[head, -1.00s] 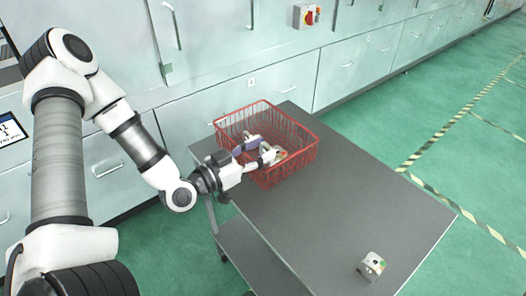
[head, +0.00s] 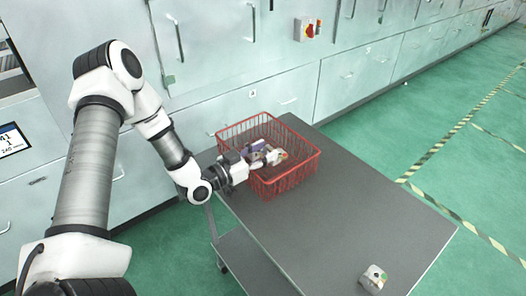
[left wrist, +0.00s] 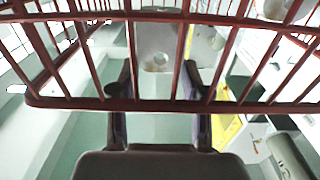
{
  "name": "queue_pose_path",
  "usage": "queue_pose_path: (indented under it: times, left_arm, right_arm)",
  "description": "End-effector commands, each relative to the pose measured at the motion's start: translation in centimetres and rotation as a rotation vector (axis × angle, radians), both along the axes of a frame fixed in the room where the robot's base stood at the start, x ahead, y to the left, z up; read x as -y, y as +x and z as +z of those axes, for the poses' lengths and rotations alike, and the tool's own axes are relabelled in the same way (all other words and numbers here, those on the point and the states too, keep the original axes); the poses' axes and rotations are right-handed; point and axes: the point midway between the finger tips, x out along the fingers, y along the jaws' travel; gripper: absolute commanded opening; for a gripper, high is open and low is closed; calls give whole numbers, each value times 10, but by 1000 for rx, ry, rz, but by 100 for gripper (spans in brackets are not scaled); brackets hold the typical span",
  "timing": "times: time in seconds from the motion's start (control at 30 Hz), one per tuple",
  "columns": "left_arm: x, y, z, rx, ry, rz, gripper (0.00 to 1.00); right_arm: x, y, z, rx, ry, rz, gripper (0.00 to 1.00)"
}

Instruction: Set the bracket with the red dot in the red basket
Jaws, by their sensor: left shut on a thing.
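The red basket (head: 290,184) is an open wire basket on the grey trolley top. My left gripper (head: 263,156) reaches over its left side and is shut on a light grey metal bracket (head: 279,156), low inside the basket. The bracket shows a small coloured mark, too small to read surely. In the left wrist view the red basket's wires (left wrist: 150,105) cross in front of my left gripper's fingers (left wrist: 158,95), and the grey bracket (left wrist: 160,42) shows beyond the wires. The gripper hides part of the bracket in the head view. My right gripper is not in view.
Another grey casting (head: 373,279) with a small greenish mark stands near the front edge of the trolley top (head: 345,215). The top between it and the basket is clear. Pale cabinets (head: 290,85) stand behind the trolley.

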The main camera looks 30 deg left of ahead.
Motion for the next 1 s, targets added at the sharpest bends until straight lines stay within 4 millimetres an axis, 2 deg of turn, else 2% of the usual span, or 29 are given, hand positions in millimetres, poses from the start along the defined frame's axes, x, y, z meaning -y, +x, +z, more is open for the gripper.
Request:
queue_pose_path:
  times: [0.33,0.37,0.4,0.43,0.73,0.87,0.9,1.0]
  left_arm:
    - [0,0,-9,-1,0,0,11]
    - [0,0,-9,-2,0,0,51]
    - [0,0,-10,-3,0,0,65]
    - [0,0,-10,-3,-1,0,72]
    - [1,-1,-10,-8,-1,-1,72]
    - [1,-1,4,-7,-2,-1,72]
    - [0,-3,8,-6,-3,1,72]
    - [-9,-21,3,-7,-7,7,72]
  right_arm:
    - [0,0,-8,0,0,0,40]
    - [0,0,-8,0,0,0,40]
    - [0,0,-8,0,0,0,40]
    - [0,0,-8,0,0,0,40]
    - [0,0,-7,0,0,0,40]
    - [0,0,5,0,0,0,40]
    - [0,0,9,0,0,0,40]
    - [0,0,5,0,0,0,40]
